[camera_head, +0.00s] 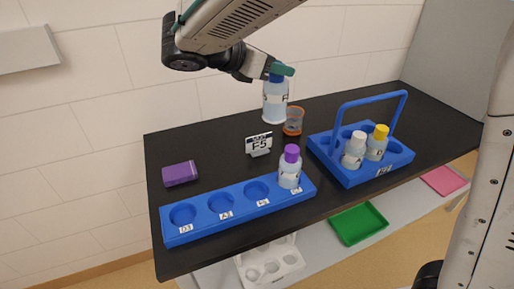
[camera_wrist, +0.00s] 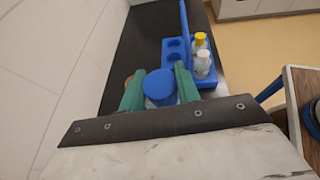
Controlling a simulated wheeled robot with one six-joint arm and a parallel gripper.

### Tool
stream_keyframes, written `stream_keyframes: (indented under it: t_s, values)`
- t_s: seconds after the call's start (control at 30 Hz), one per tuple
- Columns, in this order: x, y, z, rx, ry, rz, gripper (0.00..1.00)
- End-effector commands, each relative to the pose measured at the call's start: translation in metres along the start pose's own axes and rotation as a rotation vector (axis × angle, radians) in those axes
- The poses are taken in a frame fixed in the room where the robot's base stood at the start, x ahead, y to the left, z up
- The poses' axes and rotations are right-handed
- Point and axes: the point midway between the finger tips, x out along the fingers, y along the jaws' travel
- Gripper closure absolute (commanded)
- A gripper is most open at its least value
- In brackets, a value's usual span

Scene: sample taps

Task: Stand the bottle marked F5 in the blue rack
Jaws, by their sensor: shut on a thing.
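My gripper (camera_head: 281,70) is shut on a clear bottle (camera_head: 275,105) with a blue cap, held upright above the back of the black bench. The bottle's label is turned and only partly readable. In the wrist view the blue cap (camera_wrist: 160,87) sits between the green fingers. A long blue rack (camera_head: 240,212) lies along the front of the bench with a row of labelled round holes. Its three left holes are empty; a purple-capped bottle (camera_head: 289,172) stands in the right one. A sign reading F5 (camera_head: 258,144) stands behind the rack.
A blue carrier (camera_head: 349,178) with a tall handle stands right, holding a white-capped bottle (camera_head: 354,152) and a yellow-capped bottle (camera_head: 377,145). An orange-rimmed beaker (camera_head: 293,122) is near the held bottle. A purple box (camera_head: 180,174) lies left. Bare bench lies between box and sign.

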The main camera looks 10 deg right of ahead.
Motion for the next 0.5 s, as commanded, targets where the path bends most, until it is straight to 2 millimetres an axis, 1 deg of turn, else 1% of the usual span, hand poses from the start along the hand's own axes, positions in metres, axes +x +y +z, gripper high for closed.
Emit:
stream_keyframes:
  t_s: [0.03, 0.07, 0.1, 0.17, 0.2, 0.27, 0.3, 0.33, 0.4, 0.5]
  values:
    - [-0.02, -0.016, -0.026, -0.023, -0.002, 0.035, 1.0]
    - [-0.03, -0.026, -0.04, -0.029, -0.002, 0.052, 1.0]
    - [-0.041, -0.041, -0.059, -0.037, -0.002, 0.074, 1.0]
    - [-0.056, -0.067, -0.085, -0.051, -0.003, 0.107, 1.0]
    - [-0.064, -0.085, -0.1, -0.059, -0.003, 0.127, 1.0]
    - [-0.072, -0.111, -0.121, -0.069, -0.002, 0.155, 1.0]
    - [-0.075, -0.128, -0.132, -0.076, -0.003, 0.173, 1.0]
    - [-0.077, -0.14, -0.139, -0.08, -0.002, 0.185, 1.0]
    - [-0.079, -0.165, -0.153, -0.09, -0.002, 0.209, 1.0]
    - [-0.077, -0.192, -0.165, -0.098, 0.0, 0.234, 1.0]
